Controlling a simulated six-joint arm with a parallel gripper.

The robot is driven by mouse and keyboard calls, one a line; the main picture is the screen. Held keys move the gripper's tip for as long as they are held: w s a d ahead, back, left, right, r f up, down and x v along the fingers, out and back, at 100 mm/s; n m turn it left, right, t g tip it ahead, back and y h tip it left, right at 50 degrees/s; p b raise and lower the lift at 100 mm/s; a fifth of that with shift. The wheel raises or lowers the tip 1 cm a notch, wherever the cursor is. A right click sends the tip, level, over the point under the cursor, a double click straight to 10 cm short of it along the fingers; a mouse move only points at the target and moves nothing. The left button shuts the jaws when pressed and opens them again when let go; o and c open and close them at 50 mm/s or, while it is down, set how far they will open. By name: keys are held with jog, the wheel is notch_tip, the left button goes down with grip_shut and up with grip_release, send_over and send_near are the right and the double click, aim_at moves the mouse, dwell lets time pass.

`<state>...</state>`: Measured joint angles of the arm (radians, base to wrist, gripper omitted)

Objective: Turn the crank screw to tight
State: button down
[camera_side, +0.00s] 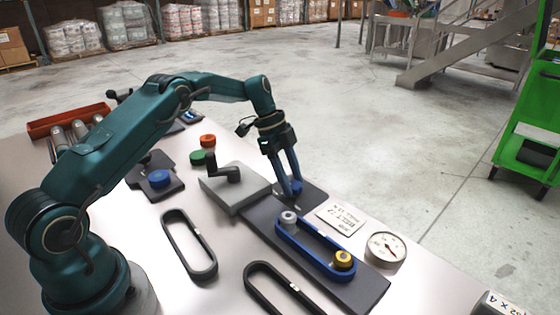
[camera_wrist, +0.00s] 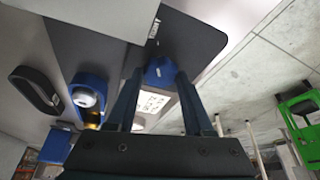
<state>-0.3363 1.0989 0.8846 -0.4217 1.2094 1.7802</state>
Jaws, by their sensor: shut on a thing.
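My gripper (camera_side: 291,188) points down at the far end of a long dark plate (camera_side: 362,288). Its fingers are shut on a small blue crank part (camera_side: 297,187), which also shows between the fingertips in the wrist view (camera_wrist: 160,71). The fingers hide much of its shape. On the same plate, a blue belt (camera_side: 307,248) loops around a grey pulley (camera_side: 288,218) and a yellow-topped pulley (camera_side: 343,260). A round white dial (camera_side: 385,249) lies beside the plate. A printed card (camera_side: 341,217) lies near it.
A grey block (camera_side: 236,190) with a black crank handle (camera_side: 226,173) stands just left of my gripper. Black loops (camera_side: 189,246) lie on the table in front. Red (camera_side: 208,140), green (camera_side: 198,158) and blue (camera_side: 159,178) knobs stand farther left. Open floor lies beyond the table.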

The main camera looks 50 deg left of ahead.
jog(key=shift+a+f, duration=0.1)
jog(key=c, duration=0.6)
grip_release()
jog(key=shift+o, duration=0.2)
jog(key=shift+v, duration=2.6)
